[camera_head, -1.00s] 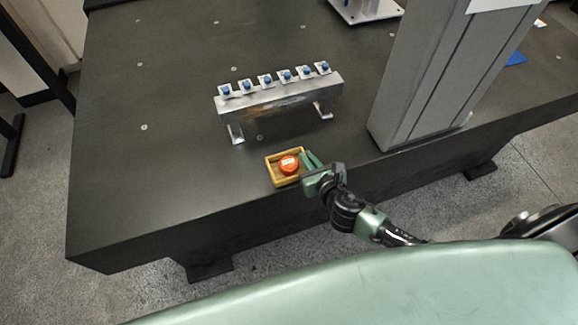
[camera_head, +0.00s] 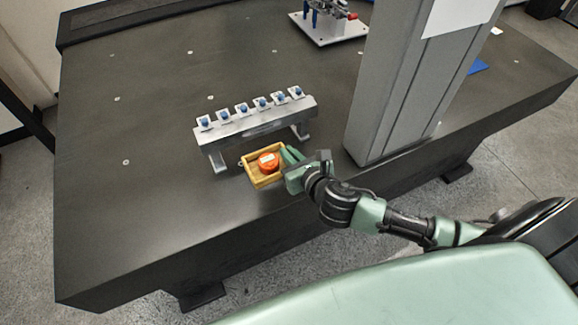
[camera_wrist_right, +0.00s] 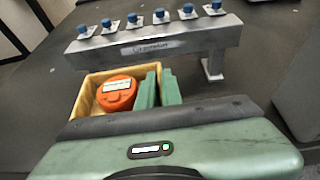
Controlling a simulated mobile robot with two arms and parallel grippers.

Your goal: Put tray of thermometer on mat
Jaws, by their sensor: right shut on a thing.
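The tray (camera_head: 267,183) is a small yellow, open box with a round orange thermometer (camera_head: 269,162) in it. It is in front of the grey metal rail on the dark table. My right gripper (camera_head: 292,157) is shut on the tray's right side. In the right wrist view the green fingers (camera_wrist_right: 158,88) are at the tray's right wall, beside the orange thermometer (camera_wrist_right: 117,93). I cannot tell whether the tray touches the table. A flat blue piece (camera_head: 478,66), perhaps the mat, lies at the table's far right, beyond the column. My left gripper is out of view.
The rail (camera_head: 255,127) with several blue-topped clamps stands close behind the tray. A thick grey column (camera_head: 400,85) rises to the right, between the tray and the blue piece. A white fixture plate (camera_head: 328,30) is at the back. The table's left side is clear.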

